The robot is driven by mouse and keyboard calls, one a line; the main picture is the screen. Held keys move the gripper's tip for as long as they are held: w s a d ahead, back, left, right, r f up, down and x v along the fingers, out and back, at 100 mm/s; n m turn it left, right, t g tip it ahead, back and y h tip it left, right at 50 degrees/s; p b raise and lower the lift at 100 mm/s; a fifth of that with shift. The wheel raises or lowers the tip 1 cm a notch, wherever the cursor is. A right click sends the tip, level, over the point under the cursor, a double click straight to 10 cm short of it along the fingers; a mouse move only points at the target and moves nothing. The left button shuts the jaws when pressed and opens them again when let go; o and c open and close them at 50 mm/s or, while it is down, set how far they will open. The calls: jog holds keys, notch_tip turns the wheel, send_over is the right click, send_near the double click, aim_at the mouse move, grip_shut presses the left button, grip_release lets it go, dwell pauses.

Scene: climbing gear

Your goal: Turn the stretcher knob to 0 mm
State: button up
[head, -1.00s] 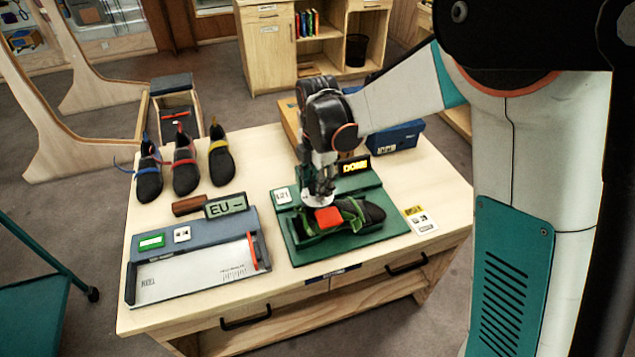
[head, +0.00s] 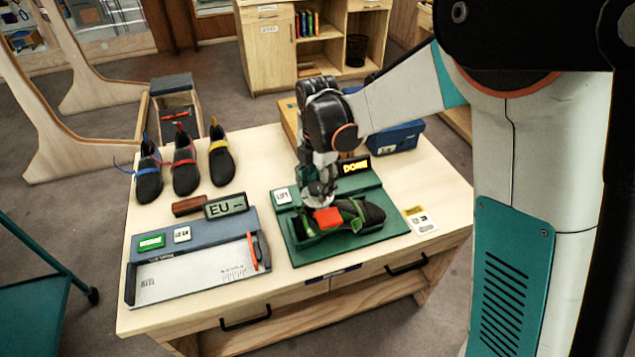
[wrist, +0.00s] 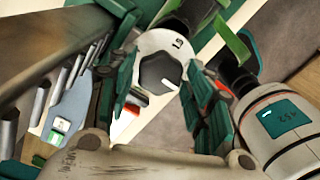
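The stretcher is a green stand (head: 297,250) on the table holding a dark climbing shoe (head: 372,212) with a red-orange block and green straps. Its knob is a dark grey, many-sided grip (wrist: 158,72) on a round white dial in the wrist view. A white mark on the knob points to the lower right of that picture. My gripper (wrist: 165,95) points down at the dial, with one green-padded finger either side of the knob. It looks open, with slim gaps beside the knob.
A blue-grey measuring device (head: 195,240) with a white plate and an orange-handled slider lies to the left. An "EU" display (head: 226,205) stands behind it. Several shoes stand at the back left. A lit display (head: 355,166) and a blue bin (head: 398,136) are behind the stretcher.

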aim_at(317, 186)
notch_tip(317, 186, up, 12)
dwell(0.6)
dwell(0.4)
jog(key=s+d+r+m+t+b, duration=0.2)
jog(key=s+d+r+m+t, duration=0.15)
jog(key=s+d+m, duration=0.7)
jog(key=s+d+f+m+t, duration=0.3)
jog(key=s+d+m, duration=0.3)
jog(key=s+m, duration=0.5)
jog(key=shift+d+m+t, duration=0.2)
jog(key=shift+m+t, duration=0.15)
jog(key=shift+m, duration=1.8)
jog(key=shift+s+f, duration=0.1)
